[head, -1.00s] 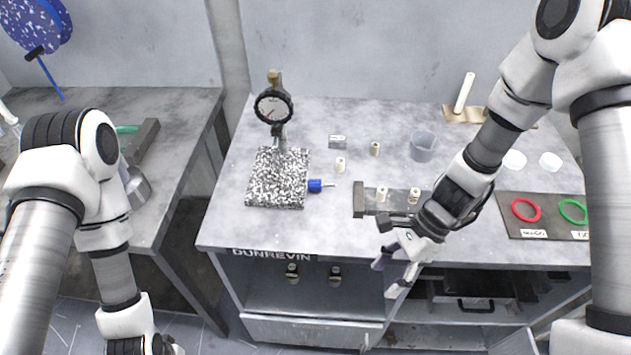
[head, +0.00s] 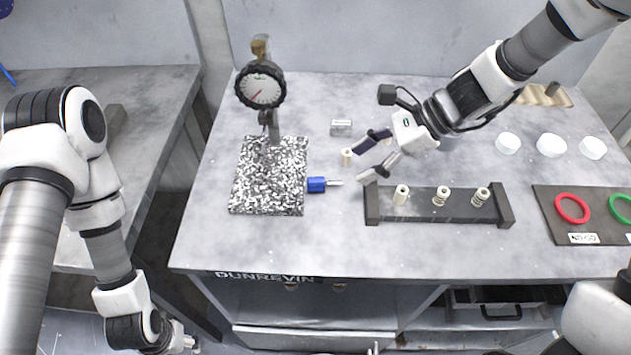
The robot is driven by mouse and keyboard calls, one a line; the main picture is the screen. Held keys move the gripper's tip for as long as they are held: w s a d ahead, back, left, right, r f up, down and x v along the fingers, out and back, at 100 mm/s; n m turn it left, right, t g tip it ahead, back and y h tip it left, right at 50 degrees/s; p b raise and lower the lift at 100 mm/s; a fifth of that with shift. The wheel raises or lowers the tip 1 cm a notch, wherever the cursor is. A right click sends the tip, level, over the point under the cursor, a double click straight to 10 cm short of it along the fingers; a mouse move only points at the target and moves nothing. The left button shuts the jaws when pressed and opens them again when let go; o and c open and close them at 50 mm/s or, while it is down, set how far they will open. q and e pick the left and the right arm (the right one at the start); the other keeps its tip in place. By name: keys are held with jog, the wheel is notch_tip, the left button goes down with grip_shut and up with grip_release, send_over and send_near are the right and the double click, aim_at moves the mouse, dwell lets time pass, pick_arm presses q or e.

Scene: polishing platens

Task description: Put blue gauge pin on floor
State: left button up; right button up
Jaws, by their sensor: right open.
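The blue gauge pin (head: 317,185) lies on the grey worktable, its blue handle to the left and its thin metal pin pointing right. It lies just right of the speckled granite plate. My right gripper (head: 359,164) is open and empty above the table, right of the pin and apart from it, with its fingers pointing left. My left gripper (head: 188,343) is low at the bottom left, beside the table front; its fingers barely show. A strip of floor (head: 80,328) shows at the bottom left.
A dial gauge (head: 261,86) stands on the granite plate (head: 268,190). A small metal block (head: 341,128) and a cream spool (head: 347,158) stand nearby. A dark rack (head: 420,212) holds spools. Red ring (head: 572,209) and white pucks (head: 551,146) lie right. The table's front edge is clear.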

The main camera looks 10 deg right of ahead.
aim_at(332, 181)
jog(key=x, duration=0.7)
jog(key=shift+a+f, duration=0.15)
jog(key=shift+a, duration=0.15)
jog(key=shift+w+a+f, duration=0.2)
jog(key=shift+w+f, duration=0.1)
jog(key=shift+s+r, duration=0.1)
jog(key=shift+s, duration=0.05)
grip_shut()
